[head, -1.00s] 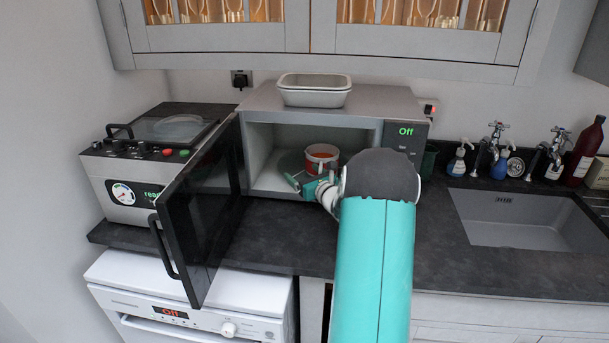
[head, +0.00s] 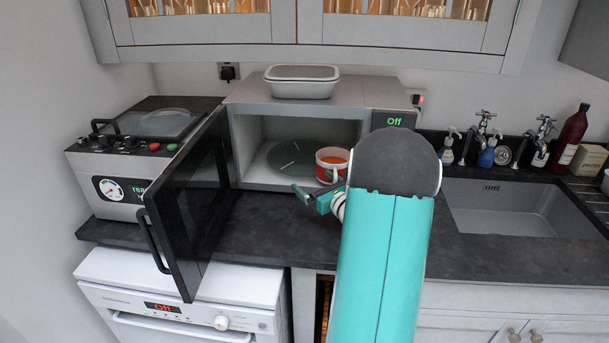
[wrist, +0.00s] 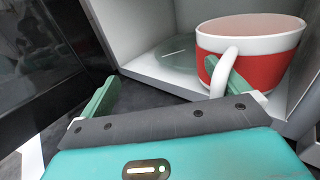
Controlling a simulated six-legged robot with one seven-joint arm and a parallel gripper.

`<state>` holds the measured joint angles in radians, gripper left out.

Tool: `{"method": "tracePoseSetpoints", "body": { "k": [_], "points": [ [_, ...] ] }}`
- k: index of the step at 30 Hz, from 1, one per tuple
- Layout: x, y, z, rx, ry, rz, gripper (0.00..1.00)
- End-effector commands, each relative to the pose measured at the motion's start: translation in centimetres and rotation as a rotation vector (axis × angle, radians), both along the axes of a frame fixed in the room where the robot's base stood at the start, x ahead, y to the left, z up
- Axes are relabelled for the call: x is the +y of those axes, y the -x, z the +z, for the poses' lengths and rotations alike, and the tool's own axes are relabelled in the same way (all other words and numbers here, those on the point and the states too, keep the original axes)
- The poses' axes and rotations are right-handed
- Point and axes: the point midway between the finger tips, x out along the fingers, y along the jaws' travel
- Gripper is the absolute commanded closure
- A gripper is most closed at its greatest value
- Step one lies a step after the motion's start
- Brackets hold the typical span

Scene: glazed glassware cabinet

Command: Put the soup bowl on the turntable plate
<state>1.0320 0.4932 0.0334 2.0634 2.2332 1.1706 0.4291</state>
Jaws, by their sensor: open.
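My gripper (wrist: 165,88) is open at the microwave's front edge. Its right finger is at the handle, seemingly between handle and bowl wall; its left finger is clear.
The open black microwave door (head: 187,205) stands to the left of my gripper. The microwave's right inner wall is close beside the bowl. A dish (head: 302,82) sits on top. A pressure cooker-like appliance (head: 135,155) is left, and a sink (head: 520,208) right.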

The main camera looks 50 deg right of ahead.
Motion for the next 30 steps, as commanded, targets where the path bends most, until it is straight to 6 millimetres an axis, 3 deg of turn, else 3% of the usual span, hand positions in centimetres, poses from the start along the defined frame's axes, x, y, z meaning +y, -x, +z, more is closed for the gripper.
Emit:
{"method": "tracePoseSetpoints", "body": {
  "k": [6,14,27,29,30],
  "points": [
    [0.4,2.1,0.1,-0.002,0.002,-0.001,0.00],
    [0.4,2.3,0.1,-0.002,0.002,-0.001,0.00],
    [0.4,2.2,0.1,-0.002,0.001,0.000,0.88],
    [0.4,2.2,0.1,-0.002,0.001,0.000,0.99],
    [0.4,2.2,0.1,-0.002,0.001,0.000,1.00]
  ]
}}
